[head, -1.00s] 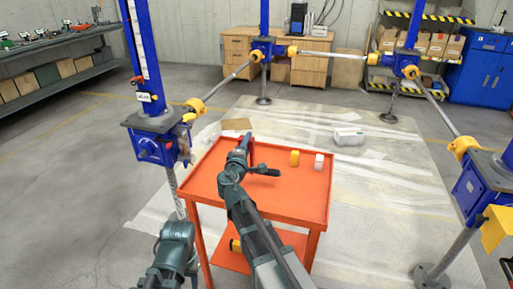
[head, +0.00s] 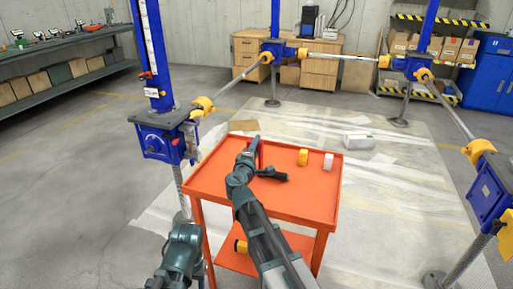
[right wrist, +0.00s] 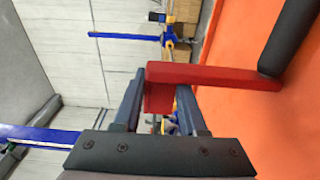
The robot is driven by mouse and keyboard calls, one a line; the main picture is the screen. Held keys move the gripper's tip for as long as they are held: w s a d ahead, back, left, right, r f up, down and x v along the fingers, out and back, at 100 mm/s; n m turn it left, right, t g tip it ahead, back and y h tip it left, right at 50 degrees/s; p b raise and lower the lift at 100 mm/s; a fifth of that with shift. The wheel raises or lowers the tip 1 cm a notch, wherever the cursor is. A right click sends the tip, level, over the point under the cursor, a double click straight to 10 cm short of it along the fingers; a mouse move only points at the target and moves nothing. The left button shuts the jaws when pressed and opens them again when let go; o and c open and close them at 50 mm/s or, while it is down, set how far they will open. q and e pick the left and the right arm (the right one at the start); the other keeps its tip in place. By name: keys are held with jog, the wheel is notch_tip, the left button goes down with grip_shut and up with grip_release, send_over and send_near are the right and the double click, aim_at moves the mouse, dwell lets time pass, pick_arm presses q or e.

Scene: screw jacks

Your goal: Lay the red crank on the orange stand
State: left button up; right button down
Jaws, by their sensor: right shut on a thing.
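The orange stand (head: 303,214) is a tray-topped trolley in the middle of the head view. My right gripper (head: 253,151) is above its top near the far left part. It is shut on the red crank (right wrist: 215,75), whose red arm lies between the fingers in the right wrist view (right wrist: 160,100). A black handle (right wrist: 292,38) joins the crank's outer end, over the orange surface. In the head view only a small red part of the crank (head: 261,152) shows beside the gripper. I cannot tell whether the crank touches the stand. My left gripper does not show.
The front right of the top is clear. A blue screw jack (head: 163,140) stands close at the left, another (head: 490,190) at the right.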

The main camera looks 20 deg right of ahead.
jog(key=shift+f, duration=0.1)
jog(key=shift+c, duration=2.3)
grip_release()
jog(key=shift+s+a, duration=0.1)
jog(key=shift+s, duration=0.15)
jog(key=v, duration=1.1)
jog(key=shift+s, duration=0.25)
jog(key=shift+a, duration=0.1)
